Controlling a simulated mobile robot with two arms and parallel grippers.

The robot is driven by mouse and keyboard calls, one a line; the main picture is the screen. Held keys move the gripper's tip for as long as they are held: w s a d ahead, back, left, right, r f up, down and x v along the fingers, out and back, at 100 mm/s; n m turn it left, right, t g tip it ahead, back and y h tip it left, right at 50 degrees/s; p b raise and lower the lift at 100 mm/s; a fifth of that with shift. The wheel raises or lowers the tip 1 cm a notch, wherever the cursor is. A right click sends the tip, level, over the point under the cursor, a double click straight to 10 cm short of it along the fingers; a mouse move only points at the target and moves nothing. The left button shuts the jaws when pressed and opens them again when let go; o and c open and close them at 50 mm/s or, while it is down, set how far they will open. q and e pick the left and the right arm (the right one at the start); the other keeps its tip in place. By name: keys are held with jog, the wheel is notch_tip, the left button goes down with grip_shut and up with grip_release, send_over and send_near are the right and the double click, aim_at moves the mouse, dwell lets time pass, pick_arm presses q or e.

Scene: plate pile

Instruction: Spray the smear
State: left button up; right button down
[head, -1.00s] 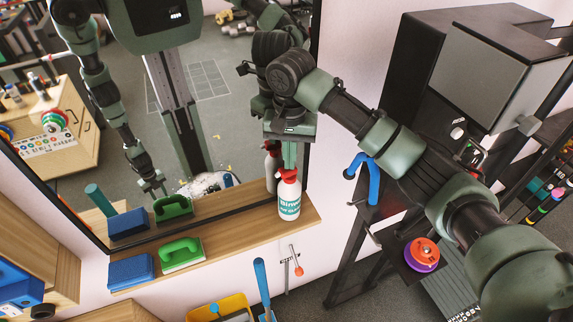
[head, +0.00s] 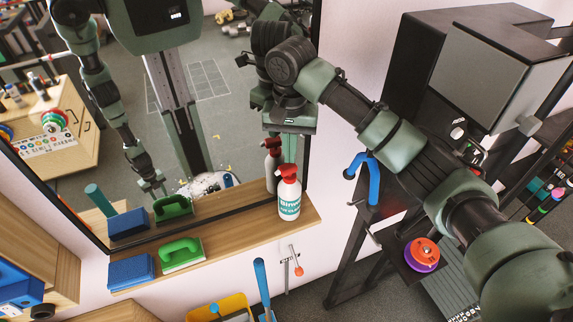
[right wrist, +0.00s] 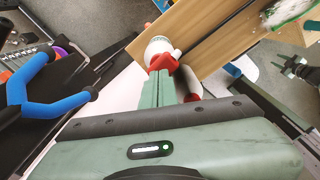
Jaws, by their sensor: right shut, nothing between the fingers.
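The white spray bottle (head: 289,200) with a red trigger head (head: 287,171) and a teal label stands upright at the right end of the wooden shelf (head: 235,222), in front of the mirror (head: 225,130). My right gripper (head: 289,156) points down just above the trigger head, shut and empty. In the right wrist view the shut green fingers (right wrist: 149,70) overlap the bottle's red head (right wrist: 163,58); contact cannot be told. The bottle's white body (right wrist: 157,44) shows beyond. I cannot make out a distinct smear on the glass. My left gripper shows only as a reflection.
A green-handled brush (head: 181,253) and a blue sponge (head: 131,270) lie on the shelf's left part. A blue hook-shaped handle (head: 373,178) is on the black rack to the right. A yellow bin (head: 232,304) is below. The shelf between brush and bottle is clear.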

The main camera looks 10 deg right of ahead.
jog(key=shift+f, duration=0.15)
jog(key=shift+f, duration=1.2)
jog(key=shift+r, duration=1.4)
jog(key=shift+r, duration=3)
